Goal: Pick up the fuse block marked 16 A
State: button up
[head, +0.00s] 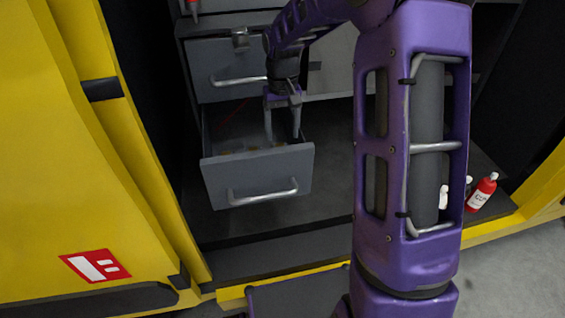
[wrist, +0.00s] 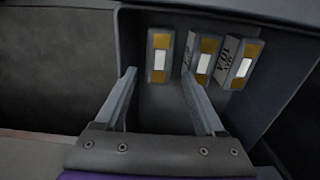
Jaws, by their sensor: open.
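Three fuse blocks lie in the open drawer (head: 257,175), each with a pale centre and brass-coloured ends. In the wrist view the left block (wrist: 159,60) shows no readable mark. The middle block (wrist: 205,63) has a dark mark on its left side, too oblique to read. The right block (wrist: 240,66) has larger dark lettering, perhaps 10 A or 16 A; I cannot tell which. My gripper (head: 283,138) is open and empty, reaching down into the drawer. In the wrist view, the left block appears between the fingertips (wrist: 158,74), beyond them; the other two are right of it.
A closed drawer (head: 228,70) with a bar handle is above the open one. The drawer walls (wrist: 119,55) stand close around the gripper. Red bottles (head: 481,192) stand at the right on the floor of the bay. A yellow panel (head: 80,170) fills the left.

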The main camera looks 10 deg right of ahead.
notch_tip(320, 180, down, 9)
jog(key=shift+f+b, duration=0.1)
jog(key=shift+b, duration=0.6)
jog(key=shift+c, duration=0.2)
jog(key=shift+w, duration=0.1)
grip_shut()
